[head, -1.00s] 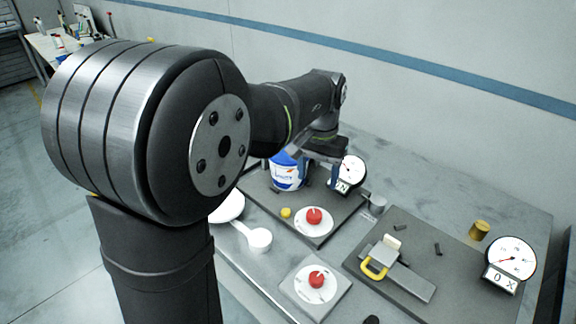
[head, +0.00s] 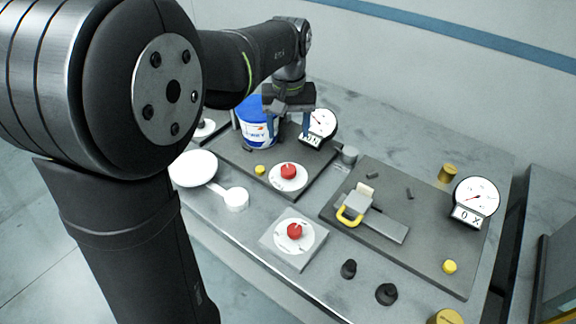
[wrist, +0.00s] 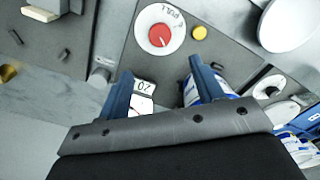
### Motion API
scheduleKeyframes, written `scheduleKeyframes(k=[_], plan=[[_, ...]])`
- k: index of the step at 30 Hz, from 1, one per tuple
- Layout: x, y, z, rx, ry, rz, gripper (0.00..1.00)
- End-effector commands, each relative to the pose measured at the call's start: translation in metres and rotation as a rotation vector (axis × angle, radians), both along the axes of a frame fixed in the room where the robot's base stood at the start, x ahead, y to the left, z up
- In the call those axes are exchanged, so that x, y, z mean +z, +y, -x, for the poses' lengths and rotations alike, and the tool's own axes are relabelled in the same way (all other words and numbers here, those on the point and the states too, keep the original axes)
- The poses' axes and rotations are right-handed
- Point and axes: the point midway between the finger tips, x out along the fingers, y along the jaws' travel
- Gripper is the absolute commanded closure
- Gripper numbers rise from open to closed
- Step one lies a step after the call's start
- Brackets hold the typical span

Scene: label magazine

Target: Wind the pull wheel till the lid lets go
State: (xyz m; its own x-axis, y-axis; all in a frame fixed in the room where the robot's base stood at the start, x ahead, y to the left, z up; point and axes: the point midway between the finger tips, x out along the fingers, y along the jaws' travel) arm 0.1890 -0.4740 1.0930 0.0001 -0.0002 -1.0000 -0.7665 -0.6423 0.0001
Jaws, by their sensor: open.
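The pull wheel is a red knob on a white dial (head: 288,171), mounted on a dark board. In the wrist view the red knob (wrist: 160,36) shows a white pointer mark and the word PULL on its dial. A blue and white can (head: 257,122) stands on the same board. It shows partly behind a finger in the wrist view (wrist: 190,93). My gripper (head: 289,120) is open and empty, beside the can and apart from the wheel. Its blue fingers (wrist: 160,86) show nothing between them but the board and part of a gauge. Which part is the lid I cannot tell.
A round gauge (head: 321,122) stands right of the can. A small yellow button (head: 260,170) sits left of the wheel. Another red knob (head: 294,231) is on a separate plate. The right board (head: 440,255) bears a yellow-handled latch (head: 350,214) and another gauge (head: 476,195).

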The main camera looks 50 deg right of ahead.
Motion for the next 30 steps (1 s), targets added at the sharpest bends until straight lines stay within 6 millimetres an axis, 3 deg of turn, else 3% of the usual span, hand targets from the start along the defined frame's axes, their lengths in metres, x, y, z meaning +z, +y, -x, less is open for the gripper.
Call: scheduleKeyframes(k=[6,15,21,30], plan=[[-0.051,0.001,0.000,-0.001,0.001,-0.004,0.39],[-0.110,0.001,0.000,-0.002,0.001,-0.004,0.39],[-0.131,0.000,0.000,-0.002,0.001,-0.001,0.39],[-0.135,0.000,0.000,-0.002,0.000,0.000,0.39]])
